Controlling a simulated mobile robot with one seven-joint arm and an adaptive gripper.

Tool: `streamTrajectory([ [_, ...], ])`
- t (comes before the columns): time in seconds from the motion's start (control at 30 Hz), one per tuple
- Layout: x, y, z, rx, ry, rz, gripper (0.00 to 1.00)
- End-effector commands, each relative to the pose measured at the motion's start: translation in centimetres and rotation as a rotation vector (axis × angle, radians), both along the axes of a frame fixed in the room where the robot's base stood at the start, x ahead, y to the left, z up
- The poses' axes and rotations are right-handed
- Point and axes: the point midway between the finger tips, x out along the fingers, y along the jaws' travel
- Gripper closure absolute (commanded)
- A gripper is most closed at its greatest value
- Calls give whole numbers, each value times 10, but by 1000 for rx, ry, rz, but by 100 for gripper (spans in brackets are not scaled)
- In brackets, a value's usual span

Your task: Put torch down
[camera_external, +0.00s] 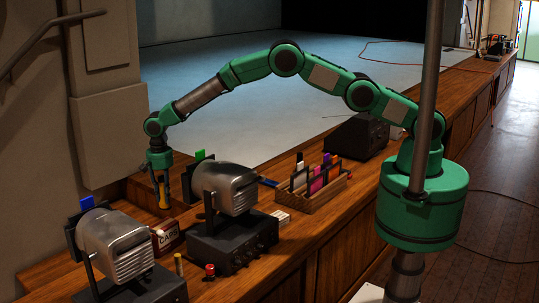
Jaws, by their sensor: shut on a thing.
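My gripper (161,181) points down at the left end of the desk, behind the two silver lamps. It is shut on a slim yellow-orange thing, which I take to be the torch (164,196). The torch hangs about upright between the fingers, small and partly hidden by them. Its lower end is close to the wooden desk top (310,228); I cannot tell whether it touches.
Two silver lamps on black boxes, one nearer (117,246) and one farther (225,188), stand beside a red-brown box marked "CABL" (166,236). A wooden rack (316,191) holds coloured cards. A small yellow cylinder (179,265) and a red-topped piece (210,271) stand in front.

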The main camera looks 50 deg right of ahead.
Motion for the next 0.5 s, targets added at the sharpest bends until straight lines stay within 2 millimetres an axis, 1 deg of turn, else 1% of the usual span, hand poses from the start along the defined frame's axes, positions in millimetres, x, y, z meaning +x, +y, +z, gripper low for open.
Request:
streamTrajectory([
  [0.03,0,0,-7,-1,1,0,100],
  [0.1,0,0,-15,0,0,0,100],
  [0.2,0,0,-22,0,0,0,100],
  [0.5,0,0,-24,1,-1,0,100],
])
